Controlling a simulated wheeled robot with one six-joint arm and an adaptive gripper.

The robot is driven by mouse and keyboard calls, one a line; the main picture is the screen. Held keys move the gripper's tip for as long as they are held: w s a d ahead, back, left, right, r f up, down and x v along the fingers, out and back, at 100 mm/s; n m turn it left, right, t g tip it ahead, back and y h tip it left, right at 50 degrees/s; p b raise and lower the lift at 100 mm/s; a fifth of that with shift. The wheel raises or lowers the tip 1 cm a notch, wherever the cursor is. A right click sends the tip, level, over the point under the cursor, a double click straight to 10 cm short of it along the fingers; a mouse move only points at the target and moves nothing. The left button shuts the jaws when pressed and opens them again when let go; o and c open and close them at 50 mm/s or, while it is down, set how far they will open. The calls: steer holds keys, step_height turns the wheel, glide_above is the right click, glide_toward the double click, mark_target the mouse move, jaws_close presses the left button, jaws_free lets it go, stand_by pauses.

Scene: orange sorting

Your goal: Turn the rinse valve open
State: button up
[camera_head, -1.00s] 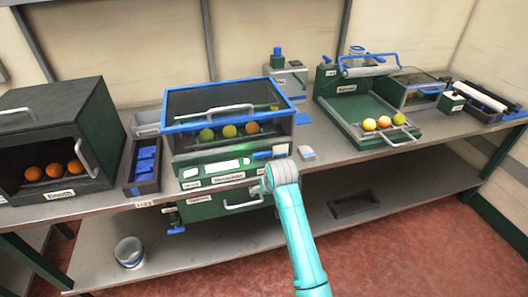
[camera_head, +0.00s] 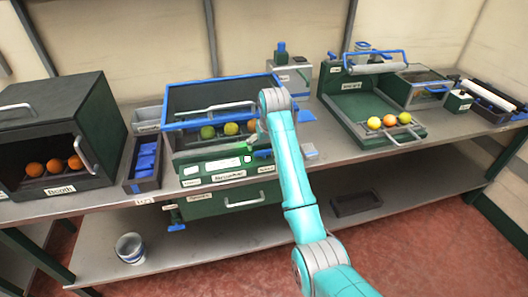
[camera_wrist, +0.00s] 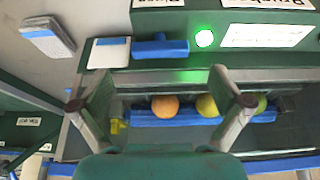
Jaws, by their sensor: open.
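The rinse valve is a blue handle (camera_wrist: 160,47) lying lengthwise on the washer's front panel, by a label that is cut off at the wrist view's top edge. A lit green lamp (camera_wrist: 204,38) is beside it. In the head view my arm largely covers the valve. My gripper (camera_wrist: 161,102) is open and empty, with its fingers spread over the washer's fruit trough, apart from the valve. The gripper is hidden behind my wrist in the head view. The washer (camera_head: 200,160) has a blue-framed lid and several fruits in a row inside.
A dark booth (camera_head: 60,125) with oranges stands at the left, by a bin of blue blocks (camera_head: 145,163). A green tray station (camera_head: 360,108) with fruit stands at the right. A small pad (camera_head: 309,151) lies right of the washer. The lid handle (camera_head: 215,107) is close to my wrist.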

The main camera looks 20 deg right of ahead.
mark_target(264, 151)
steer(key=x, duration=0.5)
steer(key=shift+w+f, duration=0.15)
steer(key=shift+f, duration=0.2)
steer(key=c, duration=1.2)
